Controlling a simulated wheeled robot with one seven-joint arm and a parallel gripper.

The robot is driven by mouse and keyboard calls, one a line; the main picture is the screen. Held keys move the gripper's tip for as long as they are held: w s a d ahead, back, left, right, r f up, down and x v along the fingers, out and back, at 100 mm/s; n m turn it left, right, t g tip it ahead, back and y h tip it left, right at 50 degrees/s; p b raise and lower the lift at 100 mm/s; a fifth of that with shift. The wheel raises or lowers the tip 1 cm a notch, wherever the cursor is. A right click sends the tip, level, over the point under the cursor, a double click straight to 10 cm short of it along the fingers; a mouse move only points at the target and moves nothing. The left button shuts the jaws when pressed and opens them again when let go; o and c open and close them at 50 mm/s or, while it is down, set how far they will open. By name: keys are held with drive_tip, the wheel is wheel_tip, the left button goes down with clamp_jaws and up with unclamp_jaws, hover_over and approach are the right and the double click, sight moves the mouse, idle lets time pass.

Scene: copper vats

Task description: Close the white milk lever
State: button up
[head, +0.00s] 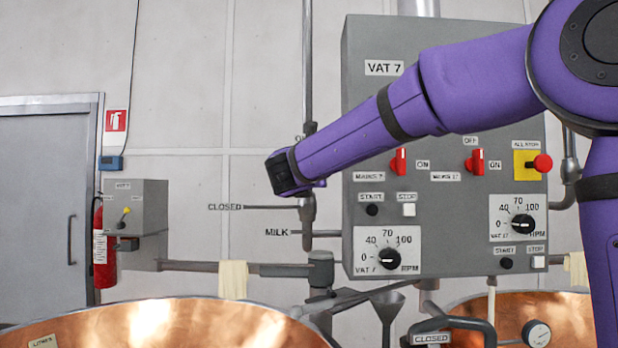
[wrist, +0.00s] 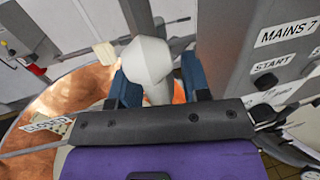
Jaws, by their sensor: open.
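The white milk lever (wrist: 147,60) shows in the wrist view as a pale, rounded handle. It lies between the two blue fingers of my gripper (wrist: 159,82). The fingers are open on either side of it; I cannot tell whether either one touches it. In the head view, my gripper (head: 283,174) is at the vertical pipe left of the grey control box, and my arm hides the lever there. The MILK label (head: 277,232) is below my gripper, and the CLOSED label (head: 225,207) is to its lower left.
The grey VAT 7 control box (head: 452,110) with red switches stands close to the right of my gripper, behind my arm. A copper vat (head: 150,322) is below. A fire extinguisher (head: 104,245) and a grey door (head: 40,220) are at the left. The wall left of my gripper is mostly clear.

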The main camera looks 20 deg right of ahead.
clamp_jaws()
drive_tip(key=w+a+f+n+t+y, duration=0.2)
drive_tip(key=a+f+n, duration=0.5)
drive_tip(key=n, duration=1.3)
drive_tip(key=shift+w+a+f+t+y, duration=0.2)
drive_tip(key=shift+a+t+y, duration=0.1)
drive_tip(key=shift+t, duration=0.4)
unclamp_jaws()
